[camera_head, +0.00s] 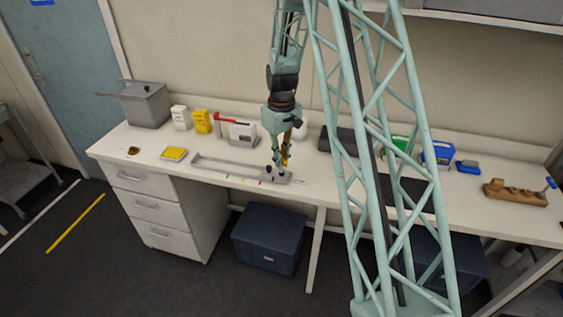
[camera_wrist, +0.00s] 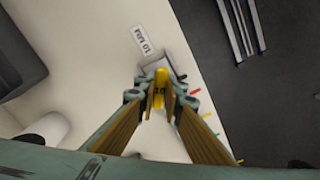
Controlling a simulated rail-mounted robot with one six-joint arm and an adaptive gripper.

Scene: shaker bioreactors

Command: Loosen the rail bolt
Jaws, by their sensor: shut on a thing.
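A pale metal rail (camera_head: 222,167) lies along the front of the bench, with a grey end block (camera_head: 284,179) at its right end. My gripper (camera_head: 275,172) points down over this end block. In the wrist view my gripper (camera_wrist: 160,97) is shut on a yellow tool (camera_wrist: 160,76) marked "10". The tool also shows between the fingers in the head view (camera_head: 286,152). The tool's lower end is over or at the end block; I cannot tell if it touches. The rail bolt itself is hidden or too small to make out.
A "10 MM" label (camera_wrist: 142,39) lies on the bench. A grey bin (camera_head: 147,105), white box (camera_head: 180,118), yellow box (camera_head: 202,121) and red-handled device (camera_head: 242,131) stand behind and left. A wooden block (camera_head: 515,193) is far right. The bench's front edge runs close to the rail.

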